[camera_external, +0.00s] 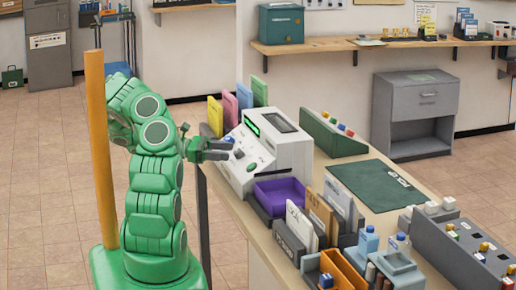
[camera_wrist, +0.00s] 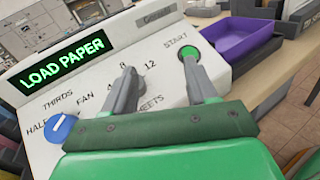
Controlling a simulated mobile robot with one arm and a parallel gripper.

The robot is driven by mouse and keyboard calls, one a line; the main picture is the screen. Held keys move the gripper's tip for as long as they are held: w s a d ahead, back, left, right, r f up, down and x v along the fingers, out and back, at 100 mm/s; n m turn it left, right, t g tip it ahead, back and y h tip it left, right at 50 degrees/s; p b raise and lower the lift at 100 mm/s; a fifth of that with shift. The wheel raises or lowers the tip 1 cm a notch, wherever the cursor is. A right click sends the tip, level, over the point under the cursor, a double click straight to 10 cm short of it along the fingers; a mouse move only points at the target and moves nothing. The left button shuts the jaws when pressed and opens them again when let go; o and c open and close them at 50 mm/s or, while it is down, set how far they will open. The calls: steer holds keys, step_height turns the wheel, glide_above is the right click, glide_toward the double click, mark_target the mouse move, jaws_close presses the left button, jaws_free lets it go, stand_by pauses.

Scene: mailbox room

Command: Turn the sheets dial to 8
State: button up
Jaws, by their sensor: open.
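The grey-white folding machine (camera_external: 290,151) stands on the counter. In the wrist view its panel (camera_wrist: 75,89) shows a lit green "LOAD PAPER" display (camera_wrist: 62,62). The sheets dial's scale shows 4, 8 and 12 with a partly covered "SHEETS" label (camera_wrist: 151,104). The dial itself is mostly or wholly hidden behind my left finger, so its setting cannot be read. My gripper (camera_wrist: 160,62) is open over the panel, also seen in the external view (camera_external: 227,150). Its right finger reaches to the green START button (camera_wrist: 190,53); contact cannot be told.
A blue fold dial (camera_wrist: 60,128) sits left of the sheets scale. A purple tray (camera_external: 280,194) stands beside the machine, with file holders in front of it. Coloured folders (camera_external: 230,110) stand behind. A dark green mat (camera_external: 370,184) lies at the right.

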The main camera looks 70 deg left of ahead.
mark_target(234, 153)
steer(key=s+a+f+n+t+y, duration=0.1)
steer(key=s+a+f+n+y, duration=0.1)
steer(key=s+a, duration=0.25)
steer(key=shift+y, duration=0.4)
steer(key=shift+a+x, duration=0.15)
steer(key=shift+x, duration=1.8)
steer(key=shift+a+x, duration=0.15)
steer(key=shift+x, duration=1.85)
steer(key=shift+w+r, duration=0.1)
steer(key=shift+c, duration=0.3)
steer(key=c, duration=1)
